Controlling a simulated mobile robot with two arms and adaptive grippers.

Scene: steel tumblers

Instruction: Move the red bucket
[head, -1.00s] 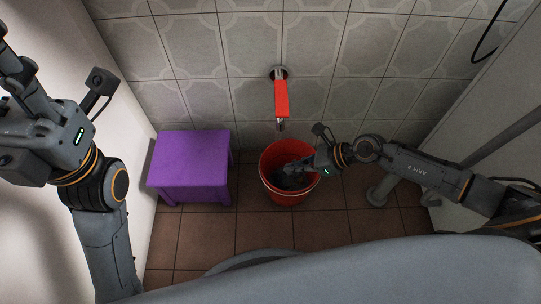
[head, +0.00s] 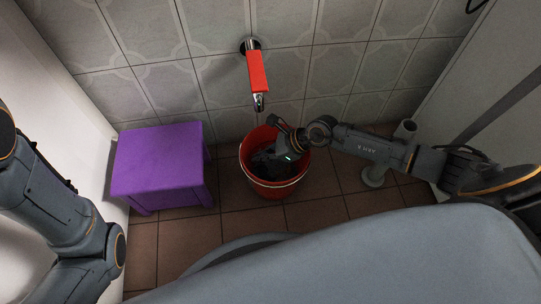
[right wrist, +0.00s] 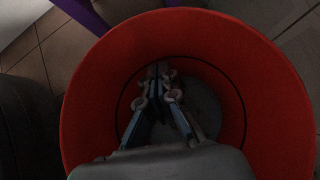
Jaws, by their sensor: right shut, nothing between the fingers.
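The red bucket (head: 271,190) stands upright on the tiled floor, below a wall tap, with a thin handle around its front. My right gripper (head: 262,160) reaches down into the bucket from the right. In the right wrist view the bucket's red inner wall (right wrist: 245,50) rings the gripper (right wrist: 160,72). Its fingers are shut with nothing between them, over the grey, dark bottom. Whether the fingertips touch the bottom cannot be told. My left arm shows at the left edge of the head view, but its gripper is out of frame.
A purple stool (head: 158,160) stands close to the bucket's left. The tap (head: 257,75) with a red handle juts from the tiled wall above it. Some floor in front is clear.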

